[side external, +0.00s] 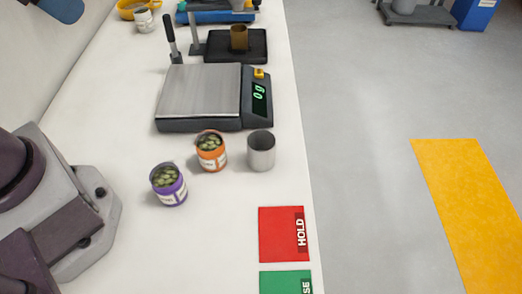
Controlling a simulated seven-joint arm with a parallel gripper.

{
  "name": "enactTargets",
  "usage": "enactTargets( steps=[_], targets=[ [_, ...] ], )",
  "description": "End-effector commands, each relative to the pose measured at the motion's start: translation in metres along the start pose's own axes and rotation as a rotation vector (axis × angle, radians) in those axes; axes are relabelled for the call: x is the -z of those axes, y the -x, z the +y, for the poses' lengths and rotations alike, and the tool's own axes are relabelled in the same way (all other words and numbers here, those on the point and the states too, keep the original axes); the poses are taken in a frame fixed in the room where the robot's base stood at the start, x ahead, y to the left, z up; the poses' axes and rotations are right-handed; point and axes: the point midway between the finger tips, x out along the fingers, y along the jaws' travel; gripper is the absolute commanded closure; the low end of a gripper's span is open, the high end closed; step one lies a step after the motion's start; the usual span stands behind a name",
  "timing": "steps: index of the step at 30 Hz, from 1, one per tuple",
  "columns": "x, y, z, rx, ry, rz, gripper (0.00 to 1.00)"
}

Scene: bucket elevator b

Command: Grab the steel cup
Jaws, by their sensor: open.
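The steel cup (261,152) is a plain grey metal cup standing upright on the white bench, near its right edge. It stands in front of the scale, just right of an orange container (211,151) with green contents. The cup's open top shows; I see nothing in it, though its bottom is hidden. My gripper is not in view; only parts of my arm show at the left.
A purple container (168,185) of green contents stands left of the orange one. Behind is a scale (198,90) reading 0 g. Beyond it, a brown cup (239,38) stands on a black tray (222,57). A red HOLD card (279,234) and green card (285,283) lie in front.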

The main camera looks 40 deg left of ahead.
Motion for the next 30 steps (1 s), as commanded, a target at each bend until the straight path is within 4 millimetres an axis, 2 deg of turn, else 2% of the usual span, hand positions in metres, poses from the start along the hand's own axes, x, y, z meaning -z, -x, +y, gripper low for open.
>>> enactTargets(
  steps=[6,10,20,23,26,30],
  targets=[
    [0.000,0.000,0.000,0.000,0.000,0.000,0.55],
    [0.000,0.000,0.000,0.000,0.000,0.000,0.27],
    [0.000,-0.001,0.005,-0.012,-0.022,-0.007,0.27],
    [-0.005,-0.017,0.019,-0.041,-0.084,-0.089,0.27],
    [-0.014,-0.042,0.035,-0.056,-0.186,-0.219,0.27],
    [-0.034,-0.079,0.045,0.018,-0.435,-0.436,0.27]
  ],
)
